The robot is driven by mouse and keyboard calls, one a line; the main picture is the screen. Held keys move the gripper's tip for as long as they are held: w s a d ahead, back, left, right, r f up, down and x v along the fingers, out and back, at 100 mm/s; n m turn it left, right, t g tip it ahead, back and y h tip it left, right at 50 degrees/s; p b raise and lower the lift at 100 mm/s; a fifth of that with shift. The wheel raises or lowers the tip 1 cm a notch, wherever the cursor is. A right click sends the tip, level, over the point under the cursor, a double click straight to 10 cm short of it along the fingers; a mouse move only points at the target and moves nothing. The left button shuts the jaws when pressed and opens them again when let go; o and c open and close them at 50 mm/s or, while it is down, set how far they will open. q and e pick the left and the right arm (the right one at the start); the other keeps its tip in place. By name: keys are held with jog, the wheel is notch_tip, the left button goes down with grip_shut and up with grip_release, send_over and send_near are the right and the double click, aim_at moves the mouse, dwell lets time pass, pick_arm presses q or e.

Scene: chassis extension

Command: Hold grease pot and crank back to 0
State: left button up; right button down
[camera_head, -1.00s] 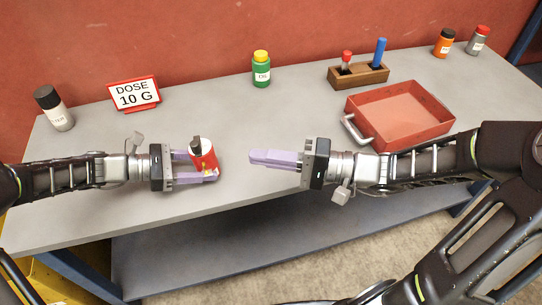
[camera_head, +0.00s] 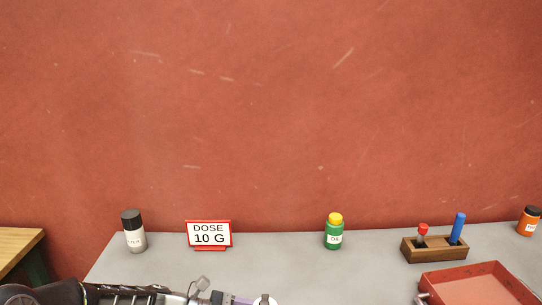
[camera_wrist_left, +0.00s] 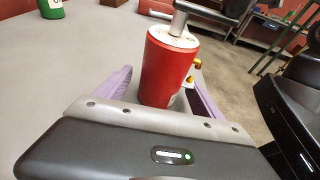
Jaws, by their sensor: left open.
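The red grease pot (camera_wrist_left: 167,70) stands between the two purple fingers of my left gripper (camera_wrist_left: 162,92) in the left wrist view. The fingers are open, one on each side of it; whether either touches it I cannot tell. The pot has a white top with a grey metal crank (camera_wrist_left: 181,22) on it, and small brass fittings (camera_wrist_left: 192,74) on its right side. The crank's scale is too small to read. My right gripper is out of view.
On the grey table (camera_head: 300,272) stand a "DOSE 10 G" sign (camera_head: 208,234), a black-capped bottle (camera_head: 134,232), a green bottle (camera_head: 333,233), a wooden holder (camera_head: 434,249), an orange jar (camera_head: 530,221) and a red tray (camera_head: 480,286). A red wall rises behind.

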pick_arm(q)
jog(key=shift+a, duration=0.1)
jog(key=v, duration=1.2)
